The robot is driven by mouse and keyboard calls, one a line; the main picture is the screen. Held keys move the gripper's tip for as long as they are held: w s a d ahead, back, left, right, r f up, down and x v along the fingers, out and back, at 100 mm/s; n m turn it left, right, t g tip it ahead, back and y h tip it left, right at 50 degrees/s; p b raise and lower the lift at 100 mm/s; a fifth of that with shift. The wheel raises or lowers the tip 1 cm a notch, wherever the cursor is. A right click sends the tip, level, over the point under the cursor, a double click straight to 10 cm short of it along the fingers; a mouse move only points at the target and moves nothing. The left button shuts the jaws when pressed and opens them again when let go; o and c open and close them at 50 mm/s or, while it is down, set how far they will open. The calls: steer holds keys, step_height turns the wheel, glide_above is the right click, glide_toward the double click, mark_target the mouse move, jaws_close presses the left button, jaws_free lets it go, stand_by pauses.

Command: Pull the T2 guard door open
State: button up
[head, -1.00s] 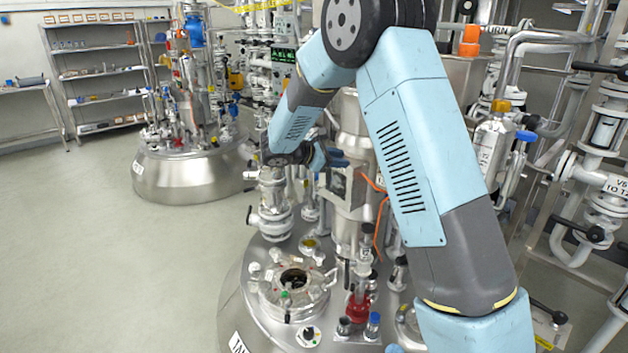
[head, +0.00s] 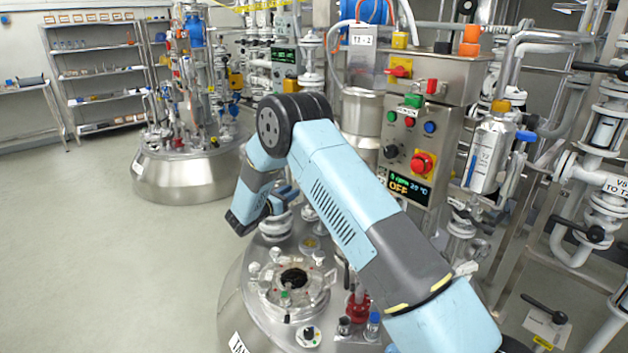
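The near steel vessel (head: 236,297) stands in the lower middle, with an open round port (head: 293,277) on its lid. I cannot make out the T2 guard door now; my bent arm covers the middle of the column above this vessel. My gripper (head: 284,196) is low behind my forearm, left of that column and close to the white pipe fittings above the lid. It points to the right and is partly hidden. I cannot tell whether its fingers are open or shut, or whether they touch anything.
A control panel (head: 412,140) with buttons and a lit display reading OFF stands right of my elbow. Pipes and valves (head: 590,170) fill the right side. A second vessel (head: 186,178) stands at the back left. The floor (head: 90,250) at left is clear.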

steer(key=x, duration=1.3)
steer(key=shift+w+d, duration=0.15)
steer(key=shift+d, duration=0.05)
steer(key=shift+c, duration=0.4)
jaws_close()
